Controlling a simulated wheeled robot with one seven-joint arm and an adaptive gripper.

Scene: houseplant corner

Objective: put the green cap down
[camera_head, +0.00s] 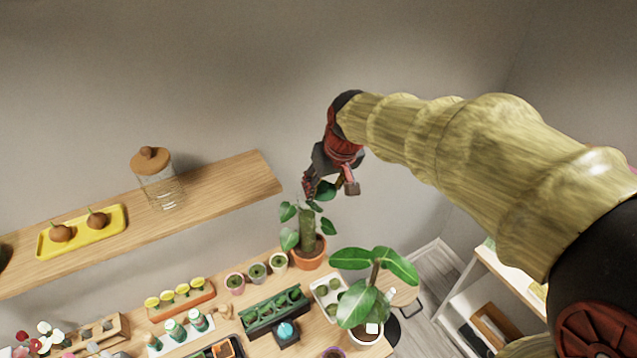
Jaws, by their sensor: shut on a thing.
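My gripper (331,187) hangs at the end of my arm, pointing down, above the potted plant with the mossy pole at the back right of the table. A small dark green thing (325,191) shows between its fingers; I take it to be the green cap, though leaves close by make its outline hard to tell. Small bottles with green tops (174,328) stand on a white tray at the front left of the table, well away from my gripper.
The pole plant (307,229) in a terracotta pot (308,256) is just below my gripper. A broad-leaved plant (362,305) stands nearer. Small pots, trays and a planter (273,312) crowd the table. A wall shelf (225,190) holds a glass jar (158,186) and a yellow tray (82,232).

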